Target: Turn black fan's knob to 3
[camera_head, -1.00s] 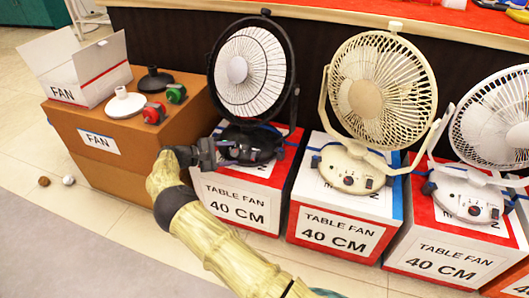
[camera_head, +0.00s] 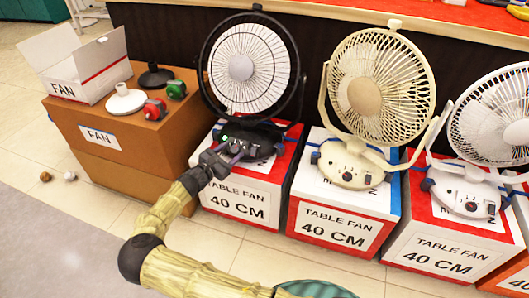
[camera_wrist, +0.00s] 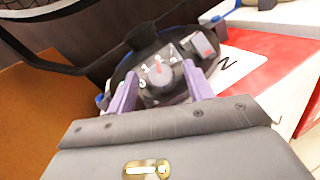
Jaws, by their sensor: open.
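The black fan (camera_head: 248,75) stands upright on the leftmost red and white fan box (camera_head: 243,199), with a black frame and a pale grille. A small green light shows on its base in the head view. In the wrist view, its dark knob (camera_wrist: 158,84) has a red pointer line and white numbers around it. The pointer looks directed toward the top of the picture; which number it meets is too small to tell. My gripper (camera_head: 226,157) is at the front of the fan's base. In the wrist view its purple fingers (camera_wrist: 160,95) are open, one on each side of the knob; contact cannot be told.
A cream fan (camera_head: 370,85) and a white fan (camera_head: 490,120) stand on boxes to the right. A brown box (camera_head: 100,135) at left bears an open carton, fan bases and small red and green items.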

